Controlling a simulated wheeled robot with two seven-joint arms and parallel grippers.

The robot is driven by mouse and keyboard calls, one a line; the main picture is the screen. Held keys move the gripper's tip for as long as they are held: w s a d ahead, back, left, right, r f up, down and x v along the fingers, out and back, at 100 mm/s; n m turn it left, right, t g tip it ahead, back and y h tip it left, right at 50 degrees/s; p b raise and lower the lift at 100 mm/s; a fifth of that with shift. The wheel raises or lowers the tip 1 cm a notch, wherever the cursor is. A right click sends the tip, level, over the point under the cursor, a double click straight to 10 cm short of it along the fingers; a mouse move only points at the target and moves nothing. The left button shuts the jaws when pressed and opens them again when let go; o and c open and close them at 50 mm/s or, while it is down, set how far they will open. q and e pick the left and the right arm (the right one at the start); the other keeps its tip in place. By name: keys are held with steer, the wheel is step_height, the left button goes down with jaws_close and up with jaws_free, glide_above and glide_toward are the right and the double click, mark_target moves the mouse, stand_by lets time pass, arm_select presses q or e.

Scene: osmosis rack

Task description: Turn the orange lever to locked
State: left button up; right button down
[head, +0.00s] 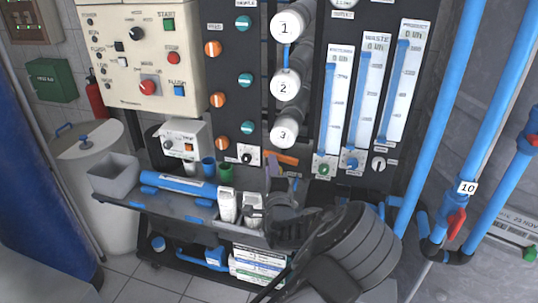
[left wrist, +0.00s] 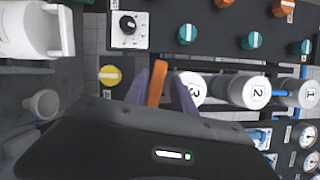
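The orange lever (head: 288,159) is at the lower middle of the dark panel in the head view, just below canister 3. In the left wrist view the orange lever (left wrist: 156,84) stands nearly upright in the picture, between the two grey-purple fingers of my left gripper (left wrist: 159,90). The fingers are apart, one on each side of it, with narrow gaps showing. In the head view my left gripper (head: 281,183) reaches up to the lever from below and hides part of it. The lever's pivot and any lock marking cannot be made out. My right gripper is not in view.
White canisters (head: 286,85) and flow meters (head: 370,95) flank the lever above. A black knob on a white plate (head: 247,155) is close on its left. A shelf (head: 170,203) below holds bottles, cups and a grey bin (head: 114,174). Blue pipes (head: 446,120) stand at right.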

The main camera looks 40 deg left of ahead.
arm_select(q)
steer(key=b+x, duration=0.1)
steer(key=x, duration=0.5)
steer(key=shift+w+a, duration=0.2)
jaws_close()
